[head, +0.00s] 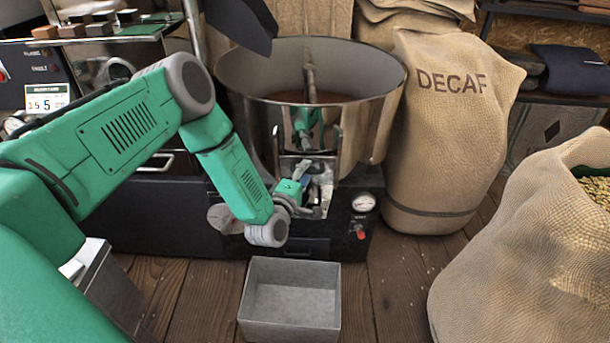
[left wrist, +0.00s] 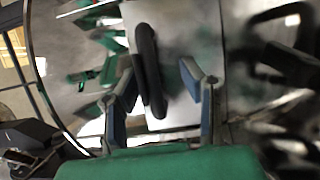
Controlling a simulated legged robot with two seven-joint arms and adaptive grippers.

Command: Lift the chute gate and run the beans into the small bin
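The chute gate is a pale metal plate (left wrist: 185,30) with a black bar handle (left wrist: 148,70), seen in the left wrist view. It is at the front of the round steel cooling drum (head: 375,125), and my gripper partly hides it in the head view. My left gripper (head: 318,180) is at the gate. In the left wrist view its two fingers (left wrist: 158,95) are apart, with the handle between them and a gap visible on the right side. The small bin (head: 290,328) is an open grey metal box on the floor below the chute. It looks empty. My right gripper is out of view.
A DECAF sack (head: 445,140) stands right of the drum. An open sack of beans (head: 540,250) is at the front right. A pressure gauge (head: 363,202) and a red knob (head: 360,233) sit right of the chute. Wooden floor is clear around the bin.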

